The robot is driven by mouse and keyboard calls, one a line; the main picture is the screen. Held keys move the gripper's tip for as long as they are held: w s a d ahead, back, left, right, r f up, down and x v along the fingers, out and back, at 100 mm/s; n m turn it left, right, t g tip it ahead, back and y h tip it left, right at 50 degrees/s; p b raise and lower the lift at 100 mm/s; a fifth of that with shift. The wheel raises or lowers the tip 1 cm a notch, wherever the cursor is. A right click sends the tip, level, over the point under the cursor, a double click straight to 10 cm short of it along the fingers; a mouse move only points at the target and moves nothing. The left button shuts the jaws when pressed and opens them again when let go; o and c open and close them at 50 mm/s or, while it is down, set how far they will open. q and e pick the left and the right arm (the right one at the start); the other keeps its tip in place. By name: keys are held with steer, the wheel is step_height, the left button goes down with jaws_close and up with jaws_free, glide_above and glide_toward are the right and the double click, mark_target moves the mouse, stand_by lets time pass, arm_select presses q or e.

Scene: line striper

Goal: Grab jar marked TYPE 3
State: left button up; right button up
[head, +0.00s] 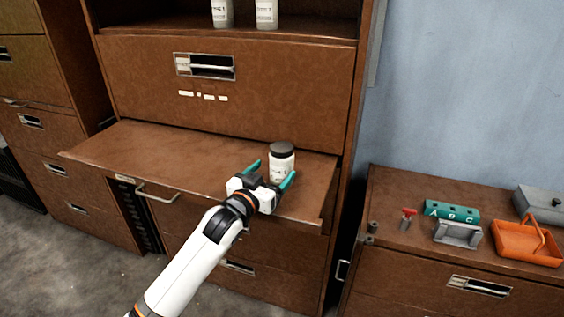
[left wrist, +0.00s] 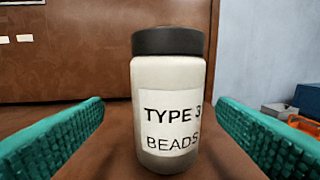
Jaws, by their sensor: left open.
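The jar marked TYPE 3 BEADS (left wrist: 168,105) is white with a dark lid and stands upright. In the head view the jar (head: 281,163) stands on the brown pull-out shelf (head: 190,155), near its right end. My left gripper (head: 271,173) is open, its two teal fingers on either side of the jar. In the left wrist view the fingers of the gripper (left wrist: 160,140) show at both edges, with gaps between them and the jar. My right gripper is not in view.
Two white jars (head: 266,14) stand on the upper cabinet shelf. A lower brown cabinet at right holds a teal block with letters (head: 451,211), a grey holder (head: 457,233), a red-handled item (head: 408,217), an orange tray (head: 526,246) and a grey box (head: 540,203). The pull-out shelf's left part is clear.

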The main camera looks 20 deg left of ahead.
arm_select(q)
steer(key=shift+w+d, duration=0.15)
steer(key=shift+w, duration=0.3)
steer(key=w+p, duration=0.1)
steer(key=w, duration=0.1)
steer(key=w+d, duration=0.1)
steer(key=w, duration=0.1)
steer(key=shift+w+d+r+p, duration=0.1)
steer(key=shift+w+d+p, duration=0.1)
steer(key=shift+w+p, duration=0.15)
steer(key=shift+w, duration=0.2)
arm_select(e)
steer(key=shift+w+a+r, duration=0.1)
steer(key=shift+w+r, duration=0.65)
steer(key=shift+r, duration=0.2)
arm_select(q)
steer(key=shift+s, duration=0.1)
steer(key=shift+c, duration=0.2)
steer(key=c, duration=1.3)
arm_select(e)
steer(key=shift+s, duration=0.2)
